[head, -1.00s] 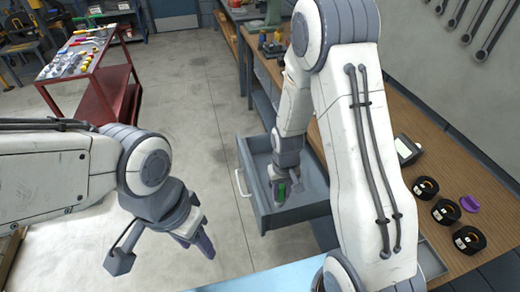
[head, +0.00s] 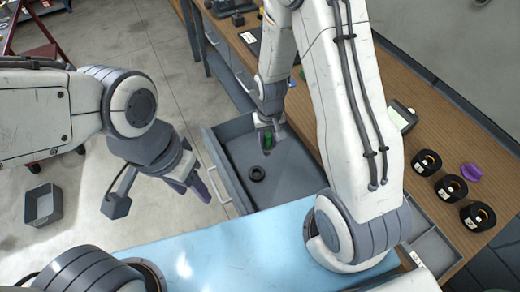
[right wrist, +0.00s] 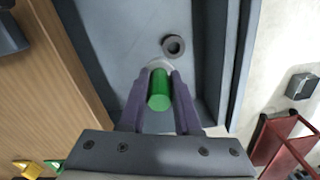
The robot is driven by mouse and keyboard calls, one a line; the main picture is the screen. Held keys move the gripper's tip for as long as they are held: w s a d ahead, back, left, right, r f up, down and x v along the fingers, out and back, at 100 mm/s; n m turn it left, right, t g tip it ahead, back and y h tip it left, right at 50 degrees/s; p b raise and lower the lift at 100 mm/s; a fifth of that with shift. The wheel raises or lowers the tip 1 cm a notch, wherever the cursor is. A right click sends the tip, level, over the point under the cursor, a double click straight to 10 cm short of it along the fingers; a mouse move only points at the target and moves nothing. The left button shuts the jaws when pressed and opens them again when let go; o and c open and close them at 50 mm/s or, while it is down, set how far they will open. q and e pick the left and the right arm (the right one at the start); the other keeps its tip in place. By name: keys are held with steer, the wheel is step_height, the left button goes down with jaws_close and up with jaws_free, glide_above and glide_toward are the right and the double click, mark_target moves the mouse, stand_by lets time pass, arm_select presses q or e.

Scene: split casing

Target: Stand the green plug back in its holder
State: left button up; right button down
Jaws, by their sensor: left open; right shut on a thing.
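The green plug (head: 268,140) is in my right gripper (head: 267,146), which is shut on it over the open grey drawer (head: 222,165). In the right wrist view the green plug (right wrist: 159,92) sits between the two fingers, with a pale round part at its far end. A dark ring (head: 257,173) lies apart from the plug on the drawer floor; it also shows in the right wrist view (right wrist: 173,46). I cannot tell whether this ring is the holder. My left gripper (head: 190,188) is open and empty, left of the drawer.
Several black ring-shaped pieces (head: 451,187) and a purple piece (head: 471,172) are on the wooden bench (head: 440,120) at right. A pale blue surface (head: 200,245) is in front. A small grey bin (head: 43,204) stands on the floor at left.

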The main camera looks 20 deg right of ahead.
arm_select(q)
step_height(320, 180, down, 11)
steer(key=b, duration=0.9)
arm_select(e)
steer(key=a+f+m, duration=0.1)
steer(key=a+f, duration=0.2)
steer(key=f, duration=0.9)
steer(key=shift+w+a+f+m, duration=0.3)
steer(key=shift+w+a, duration=0.05)
steer(key=shift+w, duration=0.05)
arm_select(q)
steer(key=shift+r, duration=0.1)
steer(key=shift+f+b, duration=1.2)
steer(key=shift+f, duration=0.05)
arm_select(e)
steer(key=shift+f, duration=1.75)
steer(key=c, duration=0.5)
jaws_free()
steer(key=shift+s, duration=0.1)
